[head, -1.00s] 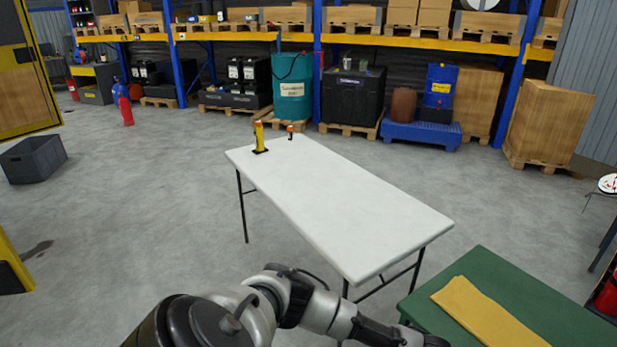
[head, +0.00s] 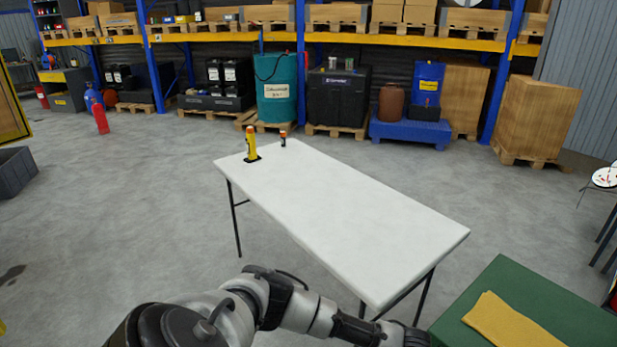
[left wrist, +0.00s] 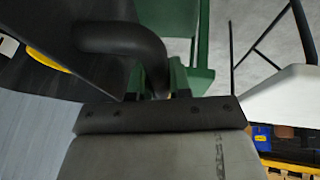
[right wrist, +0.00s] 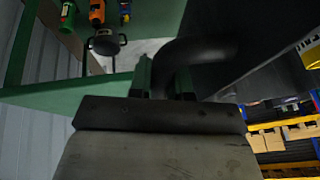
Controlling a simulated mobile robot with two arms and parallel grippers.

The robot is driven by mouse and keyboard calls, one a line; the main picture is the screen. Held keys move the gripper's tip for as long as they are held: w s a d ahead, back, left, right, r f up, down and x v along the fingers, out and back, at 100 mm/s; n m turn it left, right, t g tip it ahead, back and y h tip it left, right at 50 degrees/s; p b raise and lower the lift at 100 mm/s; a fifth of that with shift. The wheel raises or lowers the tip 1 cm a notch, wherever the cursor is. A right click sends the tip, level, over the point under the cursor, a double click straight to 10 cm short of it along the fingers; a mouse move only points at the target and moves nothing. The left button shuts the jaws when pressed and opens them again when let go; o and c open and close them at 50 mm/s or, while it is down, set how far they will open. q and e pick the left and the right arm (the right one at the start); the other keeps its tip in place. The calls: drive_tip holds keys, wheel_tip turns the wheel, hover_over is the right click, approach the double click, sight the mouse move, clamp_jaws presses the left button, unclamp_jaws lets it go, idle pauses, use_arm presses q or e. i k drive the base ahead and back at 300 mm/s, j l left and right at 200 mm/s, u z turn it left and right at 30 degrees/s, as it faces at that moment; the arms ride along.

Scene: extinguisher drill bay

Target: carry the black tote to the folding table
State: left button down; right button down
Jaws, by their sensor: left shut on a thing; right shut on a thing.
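The black tote (left wrist: 85,70) fills the upper left of the left wrist view, and its dark wall shows at the right of the right wrist view (right wrist: 265,45). My left gripper (left wrist: 156,82) is shut on one of its curved black handles (left wrist: 125,40). My right gripper (right wrist: 164,80) is shut on another curved handle (right wrist: 205,48). The tote and both grippers are outside the head view. The white folding table (head: 340,215) stands ahead in the head view. A yellow cylinder on a black base (head: 251,146) and a small orange-and-black item (head: 283,139) stand at its far end.
A green bench (head: 535,290) with a yellow cloth (head: 512,325) is at the lower right, close to the folding table. A grey crate (head: 14,172) and a red extinguisher (head: 101,119) stand on the floor at left. The floor left of the table is clear.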

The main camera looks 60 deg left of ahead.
sight(349, 216)
drive_tip(key=k+j, duration=0.1)
drive_tip(key=j, duration=2.9)
drive_tip(key=i+j, duration=1.15)
drive_tip(key=i, duration=0.15)
